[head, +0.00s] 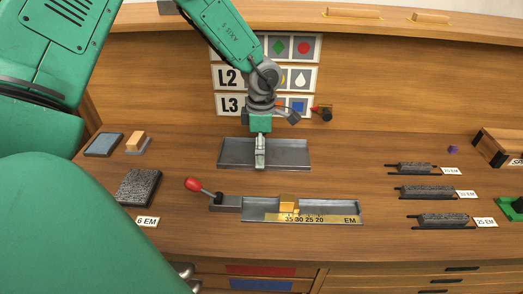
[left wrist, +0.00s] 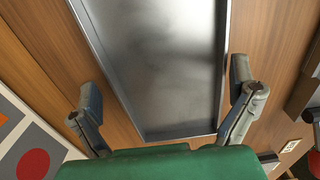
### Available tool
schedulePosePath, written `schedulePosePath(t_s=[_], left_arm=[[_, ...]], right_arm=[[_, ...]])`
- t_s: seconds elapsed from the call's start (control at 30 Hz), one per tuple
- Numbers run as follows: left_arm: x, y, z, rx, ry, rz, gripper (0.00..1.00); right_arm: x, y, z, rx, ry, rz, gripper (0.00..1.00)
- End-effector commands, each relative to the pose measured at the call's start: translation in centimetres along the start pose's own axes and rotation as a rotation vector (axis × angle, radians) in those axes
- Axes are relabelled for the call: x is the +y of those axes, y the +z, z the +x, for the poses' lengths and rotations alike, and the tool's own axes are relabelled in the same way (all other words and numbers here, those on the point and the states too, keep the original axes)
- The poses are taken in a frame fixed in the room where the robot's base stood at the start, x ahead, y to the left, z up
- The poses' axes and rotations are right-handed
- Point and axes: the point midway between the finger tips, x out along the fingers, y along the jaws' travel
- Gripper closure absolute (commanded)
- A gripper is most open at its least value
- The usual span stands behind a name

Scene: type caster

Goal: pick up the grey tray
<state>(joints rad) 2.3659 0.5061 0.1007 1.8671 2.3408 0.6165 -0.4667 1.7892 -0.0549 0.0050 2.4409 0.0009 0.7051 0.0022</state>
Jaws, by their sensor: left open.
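The grey tray (head: 290,153) is a shallow, empty metal rectangle lying on the wooden desk below the sign board in the head view. My left gripper (head: 260,165) comes down over the middle of the tray in the head view. In the left wrist view the tray (left wrist: 165,60) fills the middle. The two fingers of my left gripper (left wrist: 165,115) stand apart there, one toward each long side of the tray. The left gripper is open and empty, and I cannot tell if its fingers touch the tray. My right gripper does not show.
A metal slide with a red-knobbed lever (head: 195,185) and brass scale (head: 310,218) lies in front of the tray. A dark textured block (head: 138,187) is at left. Several dark type bars (head: 415,168) lie at right. The sign board (head: 228,78) stands behind. Bare desk surrounds the tray.

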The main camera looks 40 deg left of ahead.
Motion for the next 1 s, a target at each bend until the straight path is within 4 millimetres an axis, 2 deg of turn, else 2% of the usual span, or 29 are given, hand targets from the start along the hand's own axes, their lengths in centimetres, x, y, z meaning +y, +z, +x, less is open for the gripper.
schedulePosePath(t_s=[0.27,0.3,0.37,0.4,0.47,0.77,0.87,1.0], left_arm=[[-0.1,0.1,0.5,0.0,0.003,0.002,0.0],[-0.1,0.1,0.5,-0.001,0.003,0.002,0.04],[0.0,0.0,0.6,-0.002,0.002,0.002,0.25],[0.0,0.0,0.6,-0.002,0.001,0.002,0.39],[0.0,-0.1,0.6,-0.002,0.0,0.002,0.57],[0.1,-0.1,0.4,-0.001,-0.001,0.0,0.57],[0.1,-0.1,-0.9,-0.003,0.001,0.0,0.57],[0.1,0.0,-3.8,-0.007,0.003,0.001,0.57]], right_arm=[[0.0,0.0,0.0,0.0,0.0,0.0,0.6],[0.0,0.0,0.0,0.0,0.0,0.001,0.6],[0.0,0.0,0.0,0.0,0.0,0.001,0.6],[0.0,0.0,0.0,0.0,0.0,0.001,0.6],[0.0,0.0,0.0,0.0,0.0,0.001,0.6],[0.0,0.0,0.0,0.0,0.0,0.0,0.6],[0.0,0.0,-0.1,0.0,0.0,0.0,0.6],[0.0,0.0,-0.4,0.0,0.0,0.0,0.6]])
